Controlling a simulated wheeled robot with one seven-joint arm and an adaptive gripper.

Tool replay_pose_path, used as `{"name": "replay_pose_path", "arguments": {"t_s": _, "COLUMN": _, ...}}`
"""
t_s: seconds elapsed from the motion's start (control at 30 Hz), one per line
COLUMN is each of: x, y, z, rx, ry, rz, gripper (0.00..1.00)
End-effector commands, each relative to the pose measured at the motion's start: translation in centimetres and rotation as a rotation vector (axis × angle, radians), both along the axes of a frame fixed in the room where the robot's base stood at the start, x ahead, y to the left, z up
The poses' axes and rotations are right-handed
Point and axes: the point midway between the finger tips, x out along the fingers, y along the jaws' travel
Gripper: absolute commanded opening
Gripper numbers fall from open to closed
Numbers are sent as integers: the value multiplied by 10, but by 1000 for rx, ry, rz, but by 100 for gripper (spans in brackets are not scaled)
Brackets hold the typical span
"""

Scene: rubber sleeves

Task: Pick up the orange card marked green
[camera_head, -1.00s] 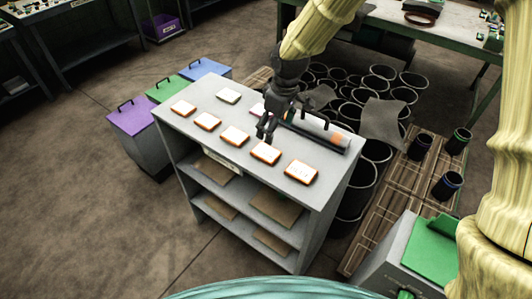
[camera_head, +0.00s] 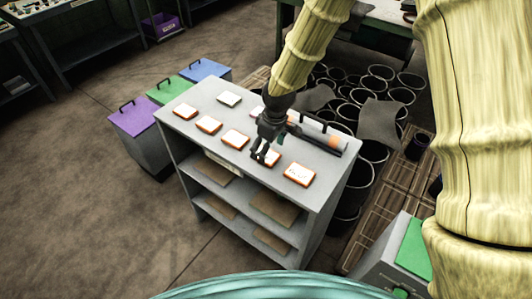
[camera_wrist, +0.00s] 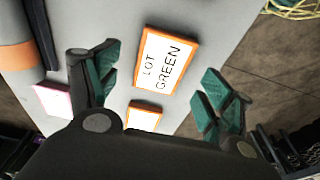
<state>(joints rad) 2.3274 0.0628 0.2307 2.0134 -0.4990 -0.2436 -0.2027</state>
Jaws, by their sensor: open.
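The orange card marked "LOT GREEN" (camera_wrist: 167,62) has a white face and lies flat on the grey shelf top, just ahead of my fingers in the wrist view. In the head view it appears to be the rightmost card (camera_head: 299,175), near the shelf's right end. My gripper (camera_head: 265,156) is open and empty above the neighbouring card to its left; its spread fingers (camera_wrist: 157,86) show in the wrist view. That neighbouring orange-edged card (camera_wrist: 145,115) is partly hidden by my gripper.
Several other orange-edged cards (camera_head: 208,124) lie along the grey shelf unit (camera_head: 225,153). Lidded bins (camera_head: 130,117) stand left; black-rimmed buckets (camera_head: 380,72) stand behind.

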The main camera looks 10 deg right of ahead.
Motion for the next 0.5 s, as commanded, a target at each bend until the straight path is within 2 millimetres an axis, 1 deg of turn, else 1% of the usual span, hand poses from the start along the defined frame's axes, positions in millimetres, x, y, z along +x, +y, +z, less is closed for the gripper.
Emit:
{"name": "replay_pose_path", "arguments": {"t_s": 0.2, "x": 1, "y": 3, "z": -17, "rx": -1, "ry": 1, "rz": 0, "gripper": 80}}
{"name": "replay_pose_path", "arguments": {"t_s": 0.33, "x": 2, "y": 3, "z": -22, "rx": -1, "ry": -1, "rz": 0, "gripper": 80}}
{"name": "replay_pose_path", "arguments": {"t_s": 0.5, "x": 2, "y": 3, "z": -24, "rx": -1, "ry": -1, "rz": 0, "gripper": 80}}
